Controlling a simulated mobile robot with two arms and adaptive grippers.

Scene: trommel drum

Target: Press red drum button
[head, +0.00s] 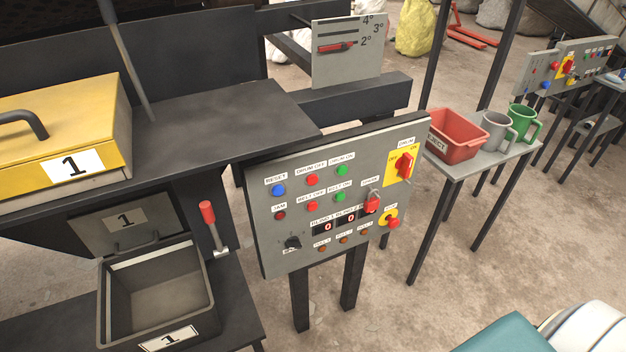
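A grey control panel (263,240) stands on dark legs in the middle of the head view, tilted to face me. The red drum button (312,180) is in its top row, under a label that seems to read DRUM OFF. A blue button (278,190) is to its left and a green button (341,170) to its right. Below it is another red button (311,207), seemingly labelled BELT OFF. Nothing touches or covers the drum button. Neither of my grippers is in view.
The panel also has a red rotary switch (404,164) on yellow and a red stop button (393,223). A red-handled lever (208,213) and a grey bin (203,301) are left. A small table (477,168) holds a red box (456,136) and two mugs.

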